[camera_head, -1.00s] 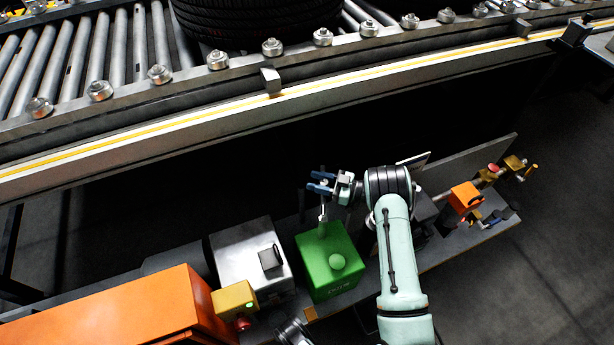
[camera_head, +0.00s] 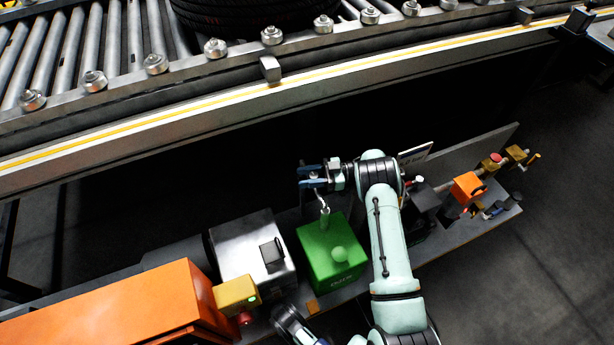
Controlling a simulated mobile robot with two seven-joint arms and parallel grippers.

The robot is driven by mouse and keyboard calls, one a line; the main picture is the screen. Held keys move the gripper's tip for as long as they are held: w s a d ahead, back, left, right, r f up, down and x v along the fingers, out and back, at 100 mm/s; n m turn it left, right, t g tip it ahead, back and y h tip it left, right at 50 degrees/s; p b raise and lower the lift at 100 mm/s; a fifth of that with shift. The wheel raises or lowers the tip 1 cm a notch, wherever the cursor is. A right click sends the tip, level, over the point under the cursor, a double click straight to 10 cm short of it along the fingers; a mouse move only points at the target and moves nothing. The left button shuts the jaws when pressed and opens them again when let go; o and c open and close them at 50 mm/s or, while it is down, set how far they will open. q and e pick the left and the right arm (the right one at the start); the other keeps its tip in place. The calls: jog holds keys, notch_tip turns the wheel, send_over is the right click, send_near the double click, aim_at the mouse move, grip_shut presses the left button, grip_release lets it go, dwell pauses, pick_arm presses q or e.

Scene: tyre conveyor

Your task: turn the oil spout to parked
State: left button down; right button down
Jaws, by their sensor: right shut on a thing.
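A green oil box (camera_head: 330,262) with a round green knob stands on the low bench. Its metal spout (camera_head: 325,212) rises from the back of the top. My right gripper (camera_head: 311,178) has blue fingers and is shut on the upper end of the spout, behind the green box. The gripped end is mostly hidden by the fingers. My left arm shows only as a small part at the bottom edge (camera_head: 292,325), with its fingers not clear to see.
A silver box with a black handle (camera_head: 252,256) and an orange cabinet (camera_head: 130,310) stand left of the green box. An orange box (camera_head: 467,187) and yellow fittings are at the right. A roller conveyor (camera_head: 270,95) carrying a black tyre (camera_head: 250,12) runs behind.

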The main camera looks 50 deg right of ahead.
jog(key=shift+f, duration=0.1)
jog(key=c, duration=0.8)
grip_release()
jog(key=shift+o, duration=0.2)
pick_arm(q)
jog(key=shift+w+d+r+p, duration=0.1)
jog(key=shift+w+r+p, duration=0.4)
jog(key=shift+w, duration=0.3)
pick_arm(e)
jog(key=v, duration=0.7)
jog(key=shift+s, duration=0.2)
jog(key=shift+d, duration=0.1)
